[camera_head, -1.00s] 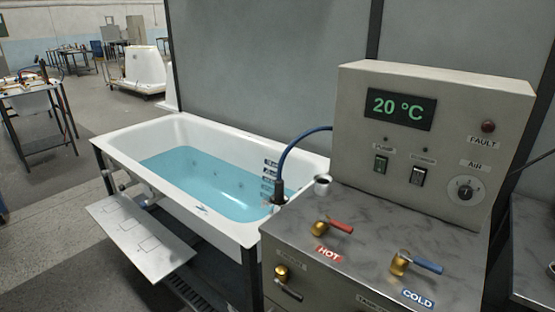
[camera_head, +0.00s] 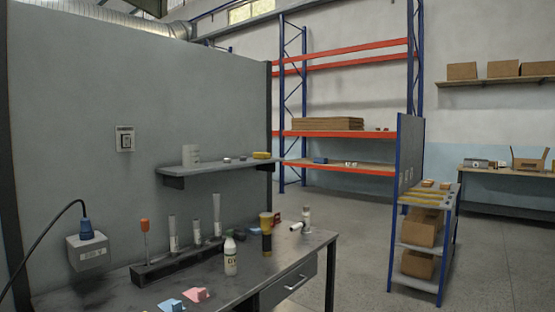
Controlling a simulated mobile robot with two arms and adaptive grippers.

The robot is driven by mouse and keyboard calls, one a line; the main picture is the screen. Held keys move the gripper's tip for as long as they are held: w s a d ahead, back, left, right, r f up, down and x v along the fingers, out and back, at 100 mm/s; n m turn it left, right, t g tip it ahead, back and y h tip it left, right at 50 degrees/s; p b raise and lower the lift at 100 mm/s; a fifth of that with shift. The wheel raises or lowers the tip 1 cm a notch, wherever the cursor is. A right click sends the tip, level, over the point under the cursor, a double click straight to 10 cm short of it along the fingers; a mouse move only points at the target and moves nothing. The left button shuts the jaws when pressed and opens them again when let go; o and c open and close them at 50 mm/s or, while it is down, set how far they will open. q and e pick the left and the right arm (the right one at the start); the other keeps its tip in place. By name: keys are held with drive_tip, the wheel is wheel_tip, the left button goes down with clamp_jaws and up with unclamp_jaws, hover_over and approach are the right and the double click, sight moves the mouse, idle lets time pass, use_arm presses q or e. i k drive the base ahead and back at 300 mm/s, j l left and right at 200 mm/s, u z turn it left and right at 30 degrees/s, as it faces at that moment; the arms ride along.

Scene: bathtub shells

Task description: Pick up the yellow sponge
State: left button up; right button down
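A small yellow block (camera_head: 262,155), which looks like the yellow sponge, lies at the right end of the grey wall shelf (camera_head: 215,166). It is small in the view, so its texture cannot be made out. A pale cylinder and a few small items sit on the same shelf to its left. Neither of my grippers is in view.
Below the shelf is a dark workbench (camera_head: 255,275) with a tool rack (camera_head: 175,262), a white bottle (camera_head: 230,254), a yellow-and-black flashlight-like item (camera_head: 266,238), and pink (camera_head: 196,294) and blue cloths. A small shelf cart (camera_head: 420,245) stands right. Open floor lies between.

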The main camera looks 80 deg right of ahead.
sight(261, 155)
drive_tip(key=z, duration=2.5)
drive_tip(key=u, duration=2.9)
drive_tip(key=z, duration=2.9)
drive_tip(key=i+l, duration=0.25)
drive_tip(key=l, duration=0.2)
drive_tip(key=i+l, duration=0.3)
drive_tip(key=l, duration=0.15)
drive_tip(key=i+l, duration=0.25)
drive_tip(key=l, duration=0.15)
drive_tip(key=l+z, duration=0.05)
